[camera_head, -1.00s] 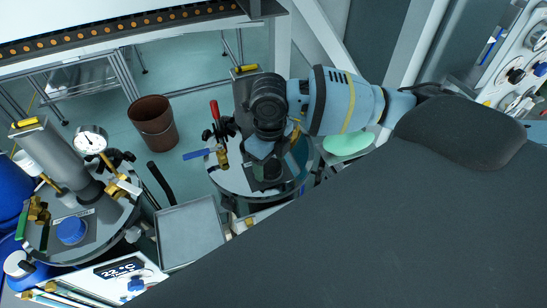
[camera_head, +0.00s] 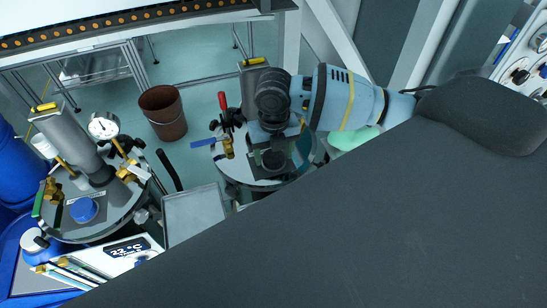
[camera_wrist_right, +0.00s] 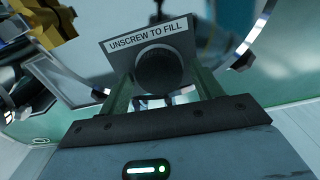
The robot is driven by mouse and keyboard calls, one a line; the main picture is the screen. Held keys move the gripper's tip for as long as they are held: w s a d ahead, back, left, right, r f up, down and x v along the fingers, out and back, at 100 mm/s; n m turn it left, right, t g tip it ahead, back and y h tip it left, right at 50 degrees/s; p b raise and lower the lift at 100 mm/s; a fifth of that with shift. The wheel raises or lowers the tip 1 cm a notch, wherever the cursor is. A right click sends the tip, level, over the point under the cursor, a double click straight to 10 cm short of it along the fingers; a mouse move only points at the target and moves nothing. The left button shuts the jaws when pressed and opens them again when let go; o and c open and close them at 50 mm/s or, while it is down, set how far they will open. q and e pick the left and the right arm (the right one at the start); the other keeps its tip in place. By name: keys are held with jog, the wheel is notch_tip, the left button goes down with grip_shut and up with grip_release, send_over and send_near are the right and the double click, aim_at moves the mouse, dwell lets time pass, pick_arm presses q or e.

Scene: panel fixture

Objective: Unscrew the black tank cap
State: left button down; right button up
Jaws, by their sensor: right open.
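The black tank cap (camera_wrist_right: 158,66) is a round dark knob under a white "UNSCREW TO FILL" label in the right wrist view. In the head view the cap (camera_head: 273,160) is on the right-hand tank's round metal lid (camera_head: 232,168), partly hidden by my right arm. My right gripper (camera_wrist_right: 162,90) is open, with one finger on each side of the cap. I cannot tell whether either finger touches it. In the head view the right gripper (camera_head: 275,145) is at the cap, its fingers mostly hidden. My left gripper is not in view.
A second tank with a blue cap (camera_head: 84,210) and gauge (camera_head: 104,125) is at left. A grey tray (camera_head: 194,213) lies between them. A brown bucket (camera_head: 162,112) stands behind.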

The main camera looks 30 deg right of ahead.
jog(key=shift+m, duration=1.8)
jog(key=c, duration=0.9)
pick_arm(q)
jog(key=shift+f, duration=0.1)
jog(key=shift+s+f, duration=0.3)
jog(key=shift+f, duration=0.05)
pick_arm(e)
jog(key=n, duration=0.3)
jog(key=shift+n, duration=0.4)
pick_arm(q)
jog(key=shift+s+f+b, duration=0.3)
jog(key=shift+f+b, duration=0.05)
jog(key=shift+b, duration=0.05)
pick_arm(e)
jog(key=shift+n, duration=1.5)
